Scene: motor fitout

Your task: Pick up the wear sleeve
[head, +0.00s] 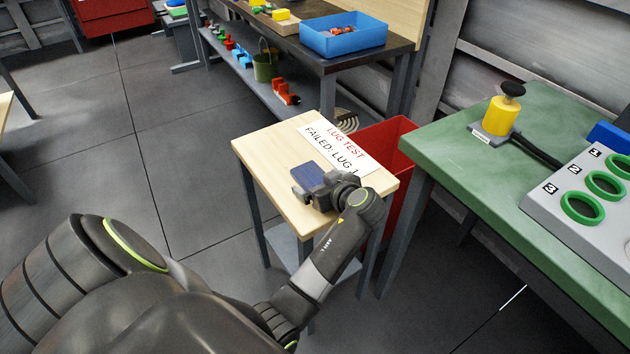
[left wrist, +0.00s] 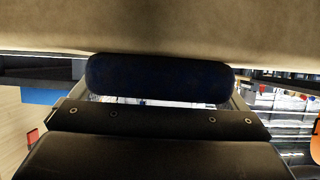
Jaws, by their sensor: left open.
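A dark blue piece (head: 308,176), which appears to be the wear sleeve, lies on a small wooden-topped table (head: 265,150). My left gripper (head: 313,192) is at the table top, right at the blue piece, with its jaws open. In the left wrist view the blue piece (left wrist: 160,78) is a rounded bar spanning the space between the two fingers, close to the tan surface above it. I cannot tell whether the fingers touch it. The gripper hides part of the piece in the head view. My right gripper is not in view.
A white sign (head: 340,146) reading "LUG TEST FAILED" lies behind the gripper. A red bin (head: 378,140) stands behind the table. At right, a green bench (head: 450,140) holds a yellow cylinder (head: 500,116) and a grey board with numbered green rings (head: 582,207). A shelf bench with a blue tray (head: 343,37) stands behind.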

